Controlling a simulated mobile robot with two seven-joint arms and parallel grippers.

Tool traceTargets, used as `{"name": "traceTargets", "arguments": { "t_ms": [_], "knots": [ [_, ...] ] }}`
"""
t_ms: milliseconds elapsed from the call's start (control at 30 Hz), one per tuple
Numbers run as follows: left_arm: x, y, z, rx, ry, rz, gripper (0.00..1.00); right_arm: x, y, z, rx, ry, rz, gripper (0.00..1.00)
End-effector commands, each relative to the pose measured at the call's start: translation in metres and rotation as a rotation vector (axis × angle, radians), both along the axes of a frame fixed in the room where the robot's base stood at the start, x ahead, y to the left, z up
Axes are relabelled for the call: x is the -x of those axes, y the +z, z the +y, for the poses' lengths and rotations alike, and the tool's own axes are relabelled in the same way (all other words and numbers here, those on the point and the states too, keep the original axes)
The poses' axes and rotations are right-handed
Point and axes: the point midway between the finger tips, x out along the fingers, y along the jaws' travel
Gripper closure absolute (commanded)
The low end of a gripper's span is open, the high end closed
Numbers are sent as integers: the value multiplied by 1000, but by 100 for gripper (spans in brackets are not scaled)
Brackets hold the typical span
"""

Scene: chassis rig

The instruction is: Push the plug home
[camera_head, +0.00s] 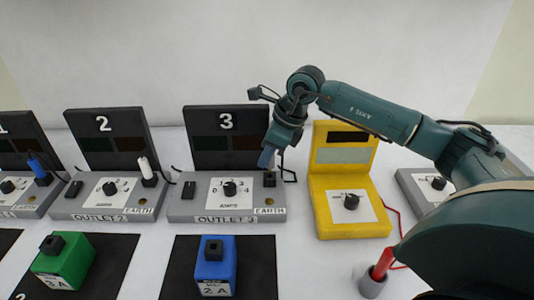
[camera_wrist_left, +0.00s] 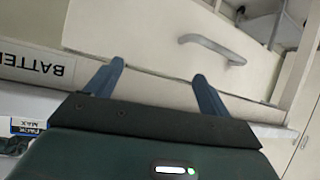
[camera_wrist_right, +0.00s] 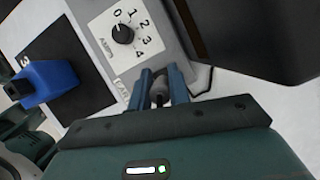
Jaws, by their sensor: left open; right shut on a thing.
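The grey outlet 3 box (camera_head: 185,210) has a dial and a dark socket block (camera_head: 270,180) at its right. My right gripper (camera_head: 267,158) points down over that block, its fingers just above it. In the right wrist view (camera_wrist_right: 160,88) its fingers are shut on a dark grey plug (camera_wrist_right: 158,97). The fingers hide most of the plug, and I cannot tell how deep it sits. My left gripper (camera_wrist_left: 155,75) is open and empty in the left wrist view, near a pale drawer front with a handle.
Outlet 2 (camera_head: 65,208) holds a white plug (camera_head: 146,170); a blue plug (camera_head: 37,168) stands at the far-left outlet. A yellow tester (camera_head: 326,228) stands right of outlet 3. Green (camera_head: 66,262) and blue (camera_head: 214,268) blocks lie in front on black mats. A red probe (camera_head: 383,262) stands in a grey cup.

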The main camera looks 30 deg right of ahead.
Motion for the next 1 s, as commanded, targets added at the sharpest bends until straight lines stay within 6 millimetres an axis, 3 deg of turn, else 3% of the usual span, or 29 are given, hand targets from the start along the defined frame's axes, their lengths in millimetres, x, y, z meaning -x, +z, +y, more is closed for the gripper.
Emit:
{"name": "traceTargets", "arguments": {
  "t_ms": [1000],
  "knots": [
    [0,-16,0,-5,-5,-1,18,0,-18,0,-1,0,-1,100]
  ]
}}
